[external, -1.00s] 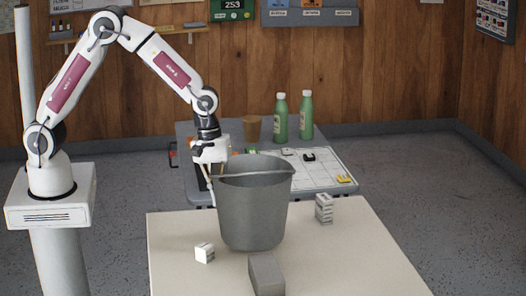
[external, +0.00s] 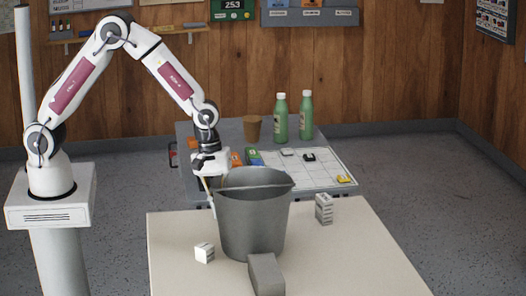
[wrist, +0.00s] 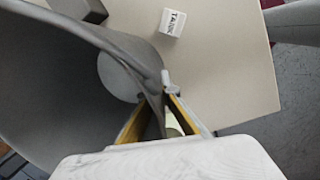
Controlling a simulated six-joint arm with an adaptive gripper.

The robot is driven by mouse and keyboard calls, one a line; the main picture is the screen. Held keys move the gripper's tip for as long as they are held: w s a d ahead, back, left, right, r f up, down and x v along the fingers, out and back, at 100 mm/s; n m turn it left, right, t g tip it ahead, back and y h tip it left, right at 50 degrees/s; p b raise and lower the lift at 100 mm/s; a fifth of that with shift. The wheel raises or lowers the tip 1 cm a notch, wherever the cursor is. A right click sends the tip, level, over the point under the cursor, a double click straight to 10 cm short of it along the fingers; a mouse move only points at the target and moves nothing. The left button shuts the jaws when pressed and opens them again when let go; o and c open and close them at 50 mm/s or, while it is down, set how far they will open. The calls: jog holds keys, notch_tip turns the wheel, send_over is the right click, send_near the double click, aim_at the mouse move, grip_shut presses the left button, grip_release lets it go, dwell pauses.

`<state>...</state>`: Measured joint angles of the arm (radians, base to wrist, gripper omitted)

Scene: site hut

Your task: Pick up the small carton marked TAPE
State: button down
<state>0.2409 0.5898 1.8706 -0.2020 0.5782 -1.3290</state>
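A small white carton (external: 204,252) sits on the pale table, left of the bucket. In the wrist view this carton (wrist: 173,22) lies at the top, with blurred dark lettering that seems to begin with TA. A large grey bucket (external: 252,225) stands beside it. My gripper (external: 210,193) is at the bucket's left rim. In the wrist view my gripper (wrist: 160,100) has one finger on each side of the bucket wall (wrist: 85,40) and is shut on it. The carton is apart from my gripper, and its front is clear of the bucket.
A grey block (external: 267,275) stands in front of the bucket, close to it or touching. Behind, a grey table (external: 185,130) holds green bottles (external: 281,118) and a brown cup (external: 252,128).

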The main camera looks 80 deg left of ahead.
jog(key=shift+f, duration=0.1)
jog(key=c, duration=2.3)
grip_release()
jog(key=shift+s+a+r, duration=0.15)
jog(key=shift+a+r, duration=0.1)
jog(key=shift+r, duration=1.75)
jog(key=shift+s+a+r, duration=0.2)
jog(key=shift+a+r, duration=0.1)
jog(key=shift+r, duration=1.75)
jog(key=shift+s+a+r, duration=0.15)
jog(key=shift+a+r, duration=0.1)
jog(key=shift+r, duration=1.75)
